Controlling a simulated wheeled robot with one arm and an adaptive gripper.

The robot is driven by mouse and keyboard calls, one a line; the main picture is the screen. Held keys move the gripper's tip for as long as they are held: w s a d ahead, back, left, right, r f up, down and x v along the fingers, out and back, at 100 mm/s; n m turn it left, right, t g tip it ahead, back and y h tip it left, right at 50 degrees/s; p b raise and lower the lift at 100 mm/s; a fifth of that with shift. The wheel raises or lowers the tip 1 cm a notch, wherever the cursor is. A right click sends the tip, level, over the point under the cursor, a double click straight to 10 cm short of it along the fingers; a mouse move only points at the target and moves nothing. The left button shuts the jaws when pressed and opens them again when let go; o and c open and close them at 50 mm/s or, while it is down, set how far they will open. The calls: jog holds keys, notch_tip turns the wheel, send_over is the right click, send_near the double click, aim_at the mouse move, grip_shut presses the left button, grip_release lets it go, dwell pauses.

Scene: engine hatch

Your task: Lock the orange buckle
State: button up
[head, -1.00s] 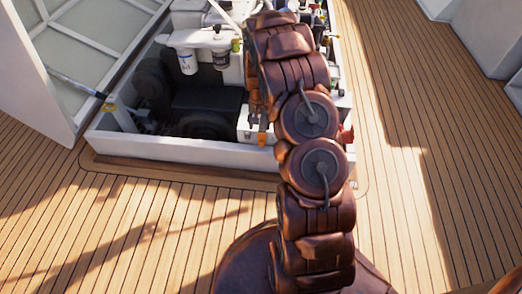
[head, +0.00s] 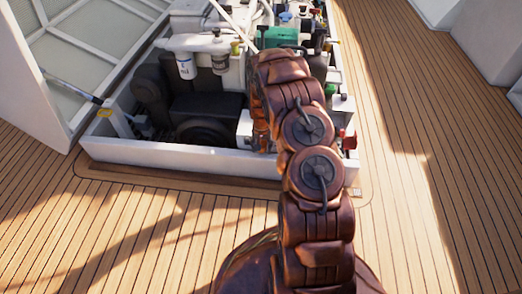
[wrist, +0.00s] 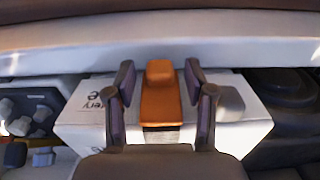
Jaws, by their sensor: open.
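The orange buckle (wrist: 160,98) shows in the middle of the wrist view, above a short greyish strap (wrist: 162,137) on a white box (wrist: 88,117). The box has dark lettering, partly readable as "battery". My gripper (wrist: 159,72) is open, with one finger on each side of the buckle's upper part. Narrow gaps show between the fingers and the buckle, and I see no clear contact. In the head view my arm hides the buckle and most of the gripper. The box (head: 244,123) shows there only in part, left of my arm.
The white hatch rim (head: 190,160) runs along the near side of the engine bay. Black machinery (head: 205,115) lies left of the box, and a red knob (head: 348,139) right of my arm. The raised hatch lid (head: 85,50) stands at left. The wooden deck is clear.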

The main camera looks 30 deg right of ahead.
jog(key=shift+f, duration=0.15)
jog(key=shift+c, duration=0.4)
jog(key=c, duration=0.8)
jog(key=shift+c, duration=0.2)
jog(key=shift+t+h+p, duration=0.3)
jog(key=shift+p, duration=0.2)
jog(key=shift+w, duration=0.1)
jog(key=shift+w+d+f+t+h+p, duration=0.2)
jog(key=shift+t+h+p, duration=0.1)
jog(key=shift+t+h, duration=0.25)
jog(key=o, duration=0.9)
